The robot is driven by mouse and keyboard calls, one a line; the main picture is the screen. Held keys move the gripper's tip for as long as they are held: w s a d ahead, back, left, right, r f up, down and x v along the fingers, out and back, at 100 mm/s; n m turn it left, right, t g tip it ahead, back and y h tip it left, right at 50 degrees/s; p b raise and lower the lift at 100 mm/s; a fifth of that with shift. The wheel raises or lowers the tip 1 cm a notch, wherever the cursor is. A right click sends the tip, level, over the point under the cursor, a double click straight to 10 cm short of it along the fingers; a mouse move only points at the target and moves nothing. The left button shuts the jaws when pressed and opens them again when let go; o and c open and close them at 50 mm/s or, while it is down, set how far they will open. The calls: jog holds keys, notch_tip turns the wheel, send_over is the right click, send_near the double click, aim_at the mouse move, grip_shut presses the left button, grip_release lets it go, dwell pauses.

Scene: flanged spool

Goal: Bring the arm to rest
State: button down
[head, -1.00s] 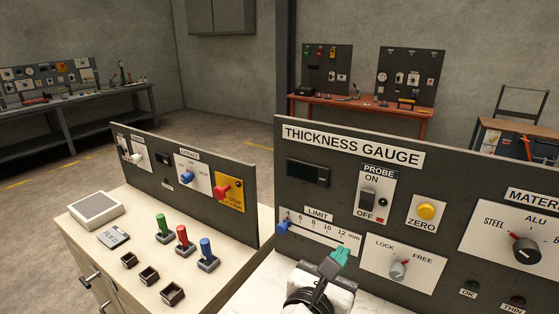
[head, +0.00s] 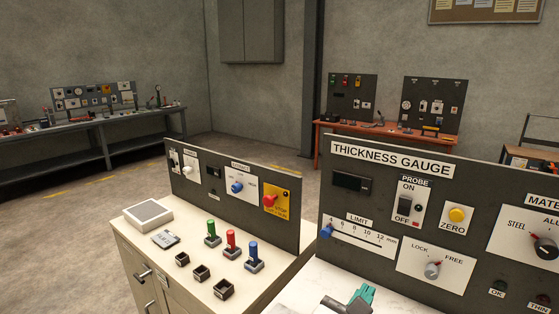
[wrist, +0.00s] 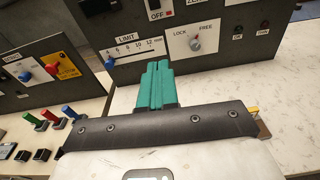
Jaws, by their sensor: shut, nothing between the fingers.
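My gripper (head: 362,296) shows at the bottom of the head view, in front of the thickness gauge panel (head: 390,275). In the wrist view its two teal fingers (wrist: 157,84) lie together with nothing between them. The fingers point toward the panel, below the LIMIT scale and left of the LOCK/FREE knob (wrist: 195,44). I cannot tell how far the tips are from the panel. The rest of my arm is mostly out of the head view.
The panel's bench top (head: 305,292) is pale and bare near my gripper. To its left, a cabinet top holds red, green and blue handles (head: 231,243), small black sockets (head: 203,274) and a grey box (head: 148,214). A second panel (head: 235,190) stands behind them. Farther benches line the walls.

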jog(key=s+d+f+m+g+y, duration=0.2)
jog(key=s+d+f+m, duration=0.2)
jog(key=f+m, duration=0.2)
jog(key=s+d+f+m+g+y, duration=0.2)
jog(key=s+d+f+m, duration=0.3)
jog(key=f+m, duration=0.2)
jog(key=s+d+f+m+g+y, duration=0.2)
jog(key=s+d+f+m+g, duration=0.1)
jog(key=f+m, duration=0.4)
jog(key=shift+s+d+f+m+y, duration=0.1)
jog(key=shift+s+d+m+y, duration=0.3)
jog(key=shift+s+d+m, duration=0.4)
jog(key=s+f+m+g+y, duration=0.1)
jog(key=s+f+m+g, duration=0.1)
jog(key=s, duration=0.6)
jog(key=s+f+m+g+y, duration=0.1)
jog(key=s+f+m+g, duration=0.2)
jog(key=s+f+m, duration=0.2)
jog(key=s+f, duration=0.1)
jog(key=s, duration=0.2)
jog(key=shift+s+f+g+y, duration=0.3)
jog(key=shift+s+f+y, duration=0.05)
jog(key=shift+s+y, duration=0.05)
